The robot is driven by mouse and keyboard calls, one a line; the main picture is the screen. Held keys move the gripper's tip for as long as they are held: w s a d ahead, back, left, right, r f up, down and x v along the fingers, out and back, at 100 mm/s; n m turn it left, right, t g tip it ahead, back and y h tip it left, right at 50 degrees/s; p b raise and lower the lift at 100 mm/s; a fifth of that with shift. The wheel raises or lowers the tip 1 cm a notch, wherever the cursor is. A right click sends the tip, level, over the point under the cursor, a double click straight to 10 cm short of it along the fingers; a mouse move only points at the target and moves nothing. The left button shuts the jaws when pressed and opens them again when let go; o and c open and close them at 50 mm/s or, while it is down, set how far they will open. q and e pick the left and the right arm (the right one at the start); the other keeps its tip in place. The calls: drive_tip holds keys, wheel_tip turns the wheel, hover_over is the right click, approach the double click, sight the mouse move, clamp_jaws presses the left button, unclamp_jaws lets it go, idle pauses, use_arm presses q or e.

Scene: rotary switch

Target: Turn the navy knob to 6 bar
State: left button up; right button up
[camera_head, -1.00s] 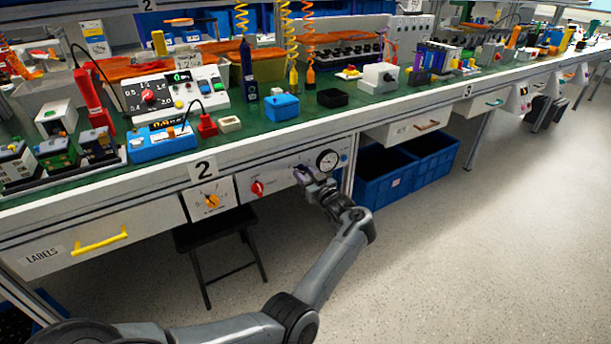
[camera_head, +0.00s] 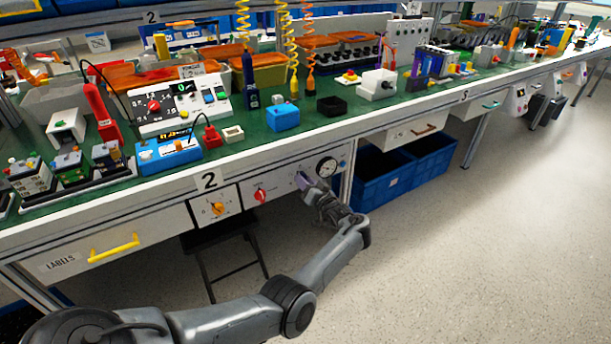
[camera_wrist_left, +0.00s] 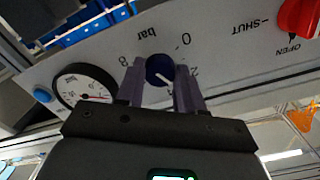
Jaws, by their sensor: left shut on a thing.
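The navy knob (camera_wrist_left: 160,70) sits on a pale panel under the bench, between the two fingers of my left gripper (camera_wrist_left: 160,84) in the left wrist view. The fingers are shut on its sides. That view is upside down; the printed "0", "2", "8" and "bar" show around the knob. A pale pointer line shows on the knob, but the number it points to is hidden by my gripper. In the head view my left gripper (camera_head: 304,184) covers the knob. My right gripper is not in view.
A round dial gauge (camera_wrist_left: 85,88) and a blue button (camera_wrist_left: 43,95) are beside the knob. A red open/shut knob (camera_head: 260,195) and a yellow-orange knob (camera_head: 217,209) are further left in the head view. Blue crates (camera_head: 380,190) stand below the bench. The floor in front is clear.

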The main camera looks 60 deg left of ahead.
use_arm(q)
drive_tip(key=shift+m+p, duration=1.4)
drive_tip(key=shift+m, duration=7.4)
drive_tip(key=o, duration=1)
drive_tip(key=shift+d+r, duration=0.1)
drive_tip(key=d+p, duration=0.3)
drive_tip(key=d, duration=0.7)
drive_tip(key=shift+s+d, duration=0.15)
drive_tip(key=shift+d, duration=0.2)
